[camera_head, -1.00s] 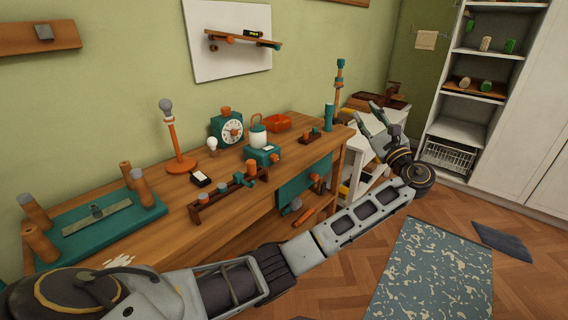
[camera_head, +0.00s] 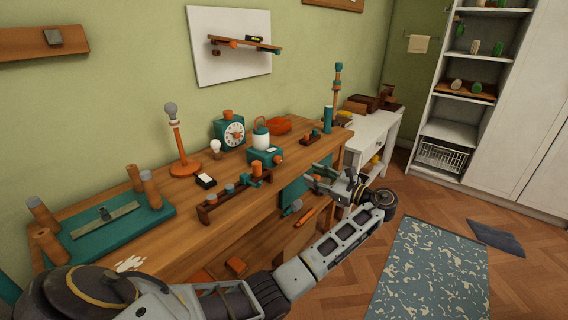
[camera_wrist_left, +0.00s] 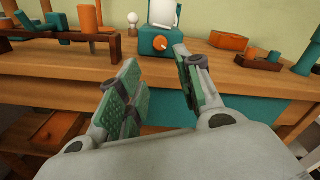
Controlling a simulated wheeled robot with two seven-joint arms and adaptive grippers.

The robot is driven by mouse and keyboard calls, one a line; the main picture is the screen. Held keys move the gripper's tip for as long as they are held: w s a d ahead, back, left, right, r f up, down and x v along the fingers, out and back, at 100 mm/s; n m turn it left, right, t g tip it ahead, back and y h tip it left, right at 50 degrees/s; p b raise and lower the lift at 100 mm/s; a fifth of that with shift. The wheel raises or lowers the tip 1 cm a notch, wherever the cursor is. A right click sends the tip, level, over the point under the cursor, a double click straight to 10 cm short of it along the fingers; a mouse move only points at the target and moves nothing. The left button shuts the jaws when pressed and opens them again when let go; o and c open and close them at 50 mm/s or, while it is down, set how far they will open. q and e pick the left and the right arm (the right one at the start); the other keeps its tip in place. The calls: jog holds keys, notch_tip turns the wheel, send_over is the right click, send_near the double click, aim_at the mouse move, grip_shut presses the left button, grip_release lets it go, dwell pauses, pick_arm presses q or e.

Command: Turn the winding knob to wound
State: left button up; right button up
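A teal box (camera_head: 262,156) with an orange knob (camera_head: 278,160) on its front stands near the front edge of the wooden workbench. A white vessel stands on or just behind it. In the left wrist view the orange knob (camera_wrist_left: 159,43) faces the camera, beyond and between my fingertips. A teal clock (camera_head: 229,131) with a white dial stands behind the box. I cannot tell from markings which part is the winding knob. My left gripper (camera_head: 316,175) is open and empty, in front of the bench edge and apart from the knob; its spread fingers show in the left wrist view (camera_wrist_left: 155,58).
A wooden rack with pegs (camera_head: 232,196) lies left of the box along the front edge. A lamp-like stand (camera_head: 177,140) is further left. Floor before the bench is open.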

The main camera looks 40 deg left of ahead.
aim_at(280, 160)
pick_arm(q)
jog(key=shift+a, duration=0.2)
pick_arm(e)
jog(key=shift+f, duration=0.1)
pick_arm(q)
jog(key=a+b, duration=0.1)
jog(key=a, duration=0.3)
jog(key=a+b, duration=0.1)
jog(key=a, duration=0.3)
jog(key=w+a+b, duration=0.1)
jog(key=a+b, duration=0.1)
jog(key=a, duration=0.2)
jog(key=shift+a, duration=0.2)
jog(key=shift+w+a, duration=0.1)
jog(key=shift+a, duration=0.4)
pick_arm(e)
notch_tip(280, 160, down, 8)
jog(key=a+t+y, duration=0.1)
jog(key=shift+w+a+m+t, duration=0.2)
jog(key=shift+a+m+t, duration=0.1)
jog(key=shift+m+t, duration=0.1)
jog(key=shift+r, duration=0.2)
pick_arm(q)
jog(key=c, duration=0.8)
jog(key=shift+o, duration=0.2)
grip_shut()
pick_arm(e)
jog(key=shift+r, duration=0.2)
